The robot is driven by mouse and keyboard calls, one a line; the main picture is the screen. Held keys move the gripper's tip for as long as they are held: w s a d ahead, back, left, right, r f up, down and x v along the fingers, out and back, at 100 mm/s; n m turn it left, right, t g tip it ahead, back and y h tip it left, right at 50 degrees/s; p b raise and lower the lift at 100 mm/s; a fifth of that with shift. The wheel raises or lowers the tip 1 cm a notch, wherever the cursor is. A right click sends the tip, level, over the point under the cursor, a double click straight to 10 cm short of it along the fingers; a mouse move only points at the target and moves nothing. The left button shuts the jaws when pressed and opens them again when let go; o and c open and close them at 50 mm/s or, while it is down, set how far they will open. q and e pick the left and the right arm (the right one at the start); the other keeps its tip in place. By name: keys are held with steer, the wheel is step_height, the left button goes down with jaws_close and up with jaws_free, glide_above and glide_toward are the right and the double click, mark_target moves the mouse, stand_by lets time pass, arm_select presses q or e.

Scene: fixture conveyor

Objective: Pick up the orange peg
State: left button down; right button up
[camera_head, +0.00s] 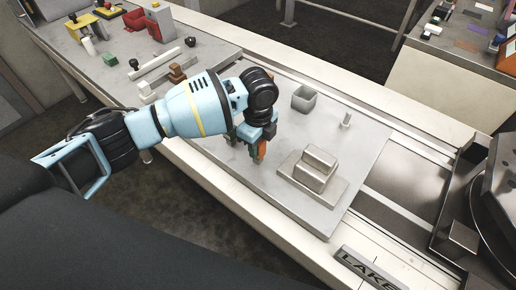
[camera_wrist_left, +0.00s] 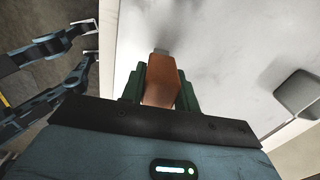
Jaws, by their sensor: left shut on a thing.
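The orange peg (camera_wrist_left: 161,82) stands between the two green fingers of my left gripper (camera_wrist_left: 160,92) in the left wrist view. The fingers are shut on it from both sides. In the head view the peg (camera_head: 261,150) shows as a small orange piece at the tips of my left gripper (camera_head: 256,148). It is over the left part of the light grey plate (camera_head: 335,206). I cannot tell whether its lower end touches the plate. My right gripper is in neither view.
A stepped grey block (camera_head: 315,169) stands on the plate to the right of my left gripper. Behind it are an open grey box (camera_head: 304,98) and a small upright pin (camera_head: 346,120). Brown blocks (camera_head: 176,73) and a long white bar (camera_head: 160,62) lie farther left.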

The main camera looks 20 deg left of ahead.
arm_select(q)
steer(key=shift+r, duration=0.15)
